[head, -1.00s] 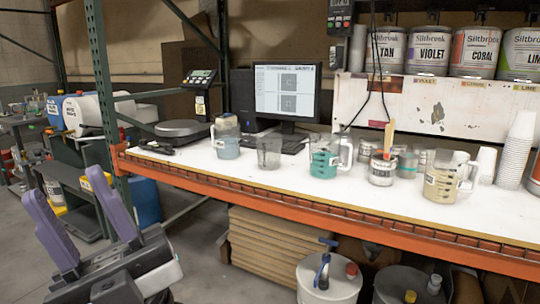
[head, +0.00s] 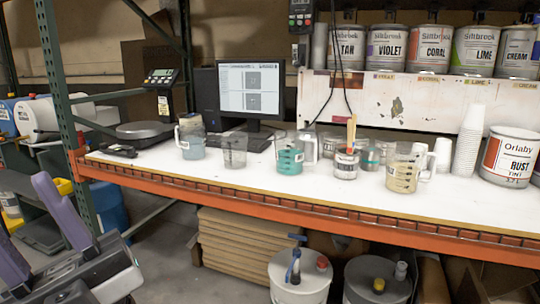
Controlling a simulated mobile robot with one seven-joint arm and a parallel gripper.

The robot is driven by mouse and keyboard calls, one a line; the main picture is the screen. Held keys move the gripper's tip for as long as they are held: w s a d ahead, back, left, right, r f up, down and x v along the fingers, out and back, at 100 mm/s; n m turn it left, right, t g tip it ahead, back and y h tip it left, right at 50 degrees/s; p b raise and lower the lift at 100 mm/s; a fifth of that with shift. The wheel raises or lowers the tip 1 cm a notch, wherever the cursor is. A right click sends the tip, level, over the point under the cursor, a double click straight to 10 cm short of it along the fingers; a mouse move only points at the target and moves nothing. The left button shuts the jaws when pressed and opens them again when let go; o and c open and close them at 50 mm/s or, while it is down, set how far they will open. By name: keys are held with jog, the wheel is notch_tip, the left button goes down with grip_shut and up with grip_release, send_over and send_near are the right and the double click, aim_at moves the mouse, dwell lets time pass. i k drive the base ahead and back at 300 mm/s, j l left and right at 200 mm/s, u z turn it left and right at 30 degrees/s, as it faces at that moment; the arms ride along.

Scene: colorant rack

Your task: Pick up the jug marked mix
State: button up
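Several jugs stand upright on the white bench top. A lidded jug with grey-blue contents (head: 191,137) is at the left, and a clear, empty-looking beaker (head: 234,150) is beside it. A jug with teal contents (head: 290,155) is in the middle, and a jug with cream contents (head: 403,169) is to the right. Their labels are too small to read, so I cannot tell which is marked mix. My gripper (head: 22,205), with purple fingers, is at the lower left, in front of the bench. It is open and empty, clear of the jugs, and partly cut off by the picture edge.
A small can with a wooden stick (head: 346,165) and small containers stand between the teal and cream jugs. Stacked cups (head: 467,142) and a Rust can (head: 508,157) are at the right. A scale (head: 145,131) and monitor (head: 249,90) stand left. An orange beam (head: 250,214) edges the bench.

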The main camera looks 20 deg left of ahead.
aim_at(289, 144)
jog(key=u, duration=0.4)
jog(key=i+l+u, duration=0.2)
jog(key=u, duration=0.3)
jog(key=i+l+u, duration=0.2)
jog(key=l+u, duration=0.25)
jog(key=i+l+u, duration=0.15)
jog(key=l, duration=0.3)
jog(key=i+l+u, duration=0.2)
jog(key=l, duration=0.85)
jog(key=i+l, duration=0.15)
jog(key=l, duration=0.35)
